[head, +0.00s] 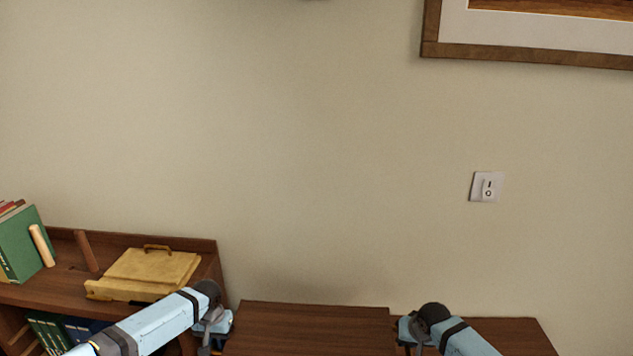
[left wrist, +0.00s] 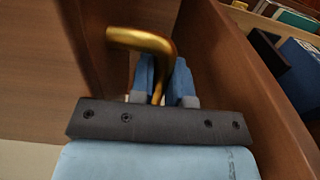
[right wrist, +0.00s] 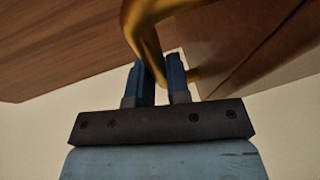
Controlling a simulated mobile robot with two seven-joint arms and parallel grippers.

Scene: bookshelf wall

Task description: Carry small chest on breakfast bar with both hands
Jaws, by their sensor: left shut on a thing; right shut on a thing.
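The small chest shows in the head view as a dark brown wooden top (head: 312,325) at the bottom centre; its lower part is cut off. My left gripper (head: 216,338) is at its left side, shut on a brass handle (left wrist: 145,42) in the left wrist view, with blue fingers (left wrist: 163,82) on either side of the bar. My right gripper (head: 404,338) is at its right side, shut on another brass handle (right wrist: 143,30) in the right wrist view, between its fingers (right wrist: 160,82). I cannot pick out the breakfast bar with certainty.
A brown bookcase (head: 212,246) stands close on the left, holding books (head: 22,245) and a yellow wooden case (head: 150,268). Another brown wooden surface (head: 515,335) lies at the lower right. The beige wall behind carries a switch (head: 487,187) and a framed picture (head: 434,30).

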